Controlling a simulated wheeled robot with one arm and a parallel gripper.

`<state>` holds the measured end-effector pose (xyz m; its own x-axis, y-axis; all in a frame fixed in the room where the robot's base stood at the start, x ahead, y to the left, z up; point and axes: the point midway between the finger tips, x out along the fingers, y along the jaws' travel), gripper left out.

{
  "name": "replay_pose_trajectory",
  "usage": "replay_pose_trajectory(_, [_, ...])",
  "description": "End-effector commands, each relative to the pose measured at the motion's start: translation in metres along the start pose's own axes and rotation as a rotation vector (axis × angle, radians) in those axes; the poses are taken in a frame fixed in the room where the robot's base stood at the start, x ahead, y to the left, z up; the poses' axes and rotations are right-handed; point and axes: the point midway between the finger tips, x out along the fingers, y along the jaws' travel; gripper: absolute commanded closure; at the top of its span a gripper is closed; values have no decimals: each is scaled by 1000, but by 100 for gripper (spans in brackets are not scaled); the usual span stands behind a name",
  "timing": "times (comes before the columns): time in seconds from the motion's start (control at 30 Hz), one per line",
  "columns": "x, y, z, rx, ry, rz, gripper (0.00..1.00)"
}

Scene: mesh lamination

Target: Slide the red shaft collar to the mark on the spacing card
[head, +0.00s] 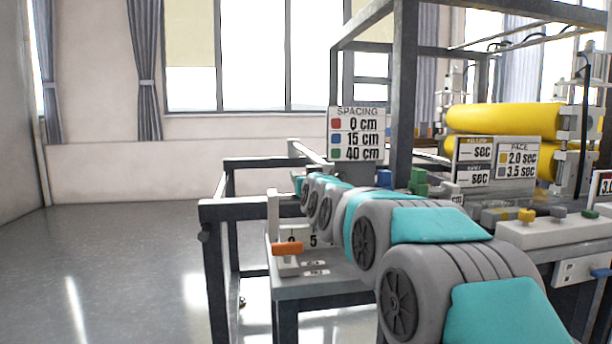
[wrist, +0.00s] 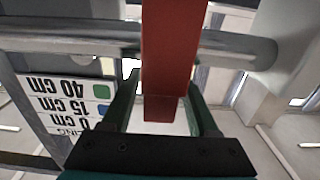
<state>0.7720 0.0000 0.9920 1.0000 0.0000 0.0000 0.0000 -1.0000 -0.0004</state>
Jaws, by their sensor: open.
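The spacing card (head: 356,134) stands upright in the head view and reads red 0 cm, blue 15 cm, green 40 cm. It shows upside down at the left of the wrist view (wrist: 65,100). The red shaft collar (wrist: 172,45) crosses the grey rod (wrist: 235,48) in the wrist view. My gripper (wrist: 163,88) is open, with one dark green finger on each side of the red collar's lower part. I cannot tell whether either finger touches it. In the head view my arm hides the red collar and gripper.
A pale support (wrist: 285,55) stands at the rod's right end in the wrist view. In the head view a blue collar (head: 384,178) and a green one (head: 418,183) show beyond my arm. An orange-handled lever (head: 288,249) stands on the lower shelf. Yellow rollers (head: 500,118) are at right.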

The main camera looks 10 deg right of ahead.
Motion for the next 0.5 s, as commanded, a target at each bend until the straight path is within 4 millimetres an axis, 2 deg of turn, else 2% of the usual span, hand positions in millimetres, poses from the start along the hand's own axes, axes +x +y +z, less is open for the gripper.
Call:
replay_pose_trajectory(0.2, [0, 0, 0, 0, 0, 0, 40])
replay_pose_trajectory(0.5, [0, 0, 0, 0, 0, 0, 74])
